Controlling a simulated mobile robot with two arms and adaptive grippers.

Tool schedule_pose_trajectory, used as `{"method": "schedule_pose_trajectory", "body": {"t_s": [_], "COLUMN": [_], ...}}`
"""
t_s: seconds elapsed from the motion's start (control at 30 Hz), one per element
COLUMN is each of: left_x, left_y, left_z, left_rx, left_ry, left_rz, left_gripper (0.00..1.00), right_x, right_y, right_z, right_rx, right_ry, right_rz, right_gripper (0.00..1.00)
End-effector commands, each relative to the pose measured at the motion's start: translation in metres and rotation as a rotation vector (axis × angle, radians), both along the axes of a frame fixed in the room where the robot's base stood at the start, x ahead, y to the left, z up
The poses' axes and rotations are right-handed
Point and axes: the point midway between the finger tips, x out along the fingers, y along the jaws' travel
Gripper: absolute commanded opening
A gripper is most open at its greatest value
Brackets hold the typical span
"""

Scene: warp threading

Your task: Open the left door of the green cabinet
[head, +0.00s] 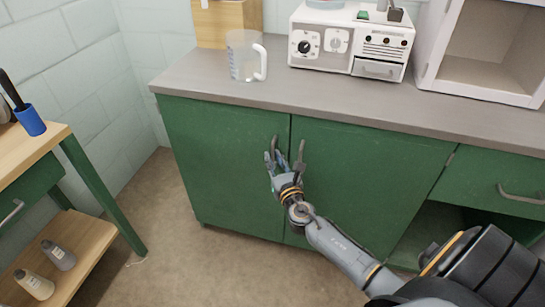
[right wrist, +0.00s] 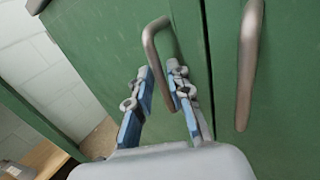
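The green cabinet has a left door (head: 223,155) and a right door (head: 365,180), both shut, under a grey counter. The left door's metal handle (head: 274,144) is near the door's right edge, and the left door's handle also shows in the right wrist view (right wrist: 150,45). The right door's handle (head: 300,152) is just beside it. My right gripper (head: 272,158) is at the left handle; in the right wrist view its two blue-padded fingers (right wrist: 160,85) are apart, with the handle's lower end close to the right finger. I cannot tell whether they touch. My left gripper is out of view.
A measuring jug (head: 243,60), a white appliance (head: 350,40) and a white open box (head: 485,50) are on the counter (head: 200,85). A wooden table with green legs (head: 100,190) stands at left. The floor (head: 165,230) before the left door is clear.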

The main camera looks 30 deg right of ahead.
Motion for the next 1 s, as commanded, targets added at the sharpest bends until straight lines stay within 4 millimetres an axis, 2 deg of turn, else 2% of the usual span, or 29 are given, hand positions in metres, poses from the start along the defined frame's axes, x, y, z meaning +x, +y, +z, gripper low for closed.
{"method": "schedule_pose_trajectory", "body": {"t_s": [0.17,0.47,0.57,1.0], "left_x": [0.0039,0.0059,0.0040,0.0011], "left_y": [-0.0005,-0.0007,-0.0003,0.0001], "left_z": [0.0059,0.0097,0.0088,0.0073], "left_rx": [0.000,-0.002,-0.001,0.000], "left_ry": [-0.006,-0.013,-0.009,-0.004], "left_rz": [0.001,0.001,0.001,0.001], "left_gripper": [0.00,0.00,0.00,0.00], "right_x": [0.0136,0.0156,0.0155,0.0138], "right_y": [-0.0036,-0.0041,-0.0041,-0.0020], "right_z": [-0.0006,-0.0004,-0.0004,-0.0006], "right_rx": [0.001,0.001,0.001,0.003], "right_ry": [0.000,0.001,0.001,0.001], "right_rz": [-0.001,0.000,0.000,-0.013], "right_gripper": [0.19,0.19,0.01,0.00]}}
